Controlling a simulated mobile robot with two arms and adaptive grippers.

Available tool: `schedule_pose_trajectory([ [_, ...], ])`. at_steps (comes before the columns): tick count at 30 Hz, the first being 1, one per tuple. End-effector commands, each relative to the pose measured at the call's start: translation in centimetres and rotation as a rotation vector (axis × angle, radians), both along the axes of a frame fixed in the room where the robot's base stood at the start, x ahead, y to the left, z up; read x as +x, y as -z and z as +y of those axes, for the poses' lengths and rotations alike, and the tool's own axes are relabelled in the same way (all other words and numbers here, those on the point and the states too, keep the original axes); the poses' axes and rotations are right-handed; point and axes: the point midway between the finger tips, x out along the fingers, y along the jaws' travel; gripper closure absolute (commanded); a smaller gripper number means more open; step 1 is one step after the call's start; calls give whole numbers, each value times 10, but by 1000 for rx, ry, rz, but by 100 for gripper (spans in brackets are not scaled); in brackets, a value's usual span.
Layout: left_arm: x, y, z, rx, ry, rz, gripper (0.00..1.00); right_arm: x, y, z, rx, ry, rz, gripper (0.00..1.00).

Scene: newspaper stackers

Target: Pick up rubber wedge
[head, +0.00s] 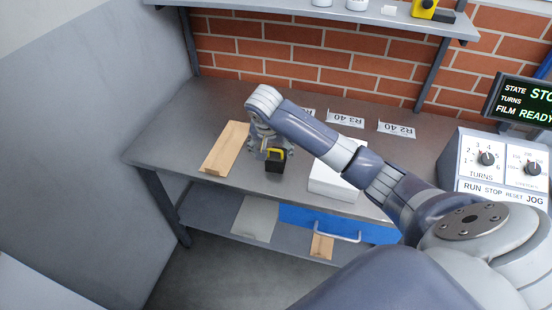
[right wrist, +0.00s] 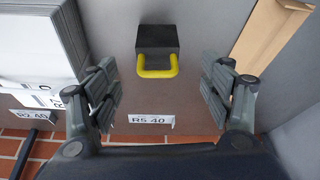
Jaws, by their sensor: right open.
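The rubber wedge (head: 274,163) is a black block with a yellow loop handle, standing on the grey workbench (head: 170,135) near its front edge. It also shows in the right wrist view (right wrist: 158,40), with its handle turned toward my gripper. My right gripper (head: 266,148) hangs over the bench at the wedge, partly hiding it in the head view. In the right wrist view the fingers (right wrist: 161,88) are spread wide and empty, one on either side of the handle's line; I see no contact. My left gripper is not in view.
A control panel (head: 497,165) stands at the right. A shelf (head: 400,18) hangs above.

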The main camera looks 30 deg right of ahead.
Motion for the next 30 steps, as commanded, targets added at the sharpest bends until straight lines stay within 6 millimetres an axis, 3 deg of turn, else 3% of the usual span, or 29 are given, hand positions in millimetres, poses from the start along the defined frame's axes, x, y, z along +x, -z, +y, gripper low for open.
schedule_pose_trajectory([
  [5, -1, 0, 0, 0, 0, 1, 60, 10, -9, -17, -1, 71, -10, 27],
  [12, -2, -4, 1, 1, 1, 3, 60, 20, 24, -26, 0, 75, -11, 27],
  [21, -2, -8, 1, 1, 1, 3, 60, 26, 46, -31, 0, 71, -13, 27],
  [30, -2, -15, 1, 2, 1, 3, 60, 34, 82, -37, -1, 71, -12, 27],
])
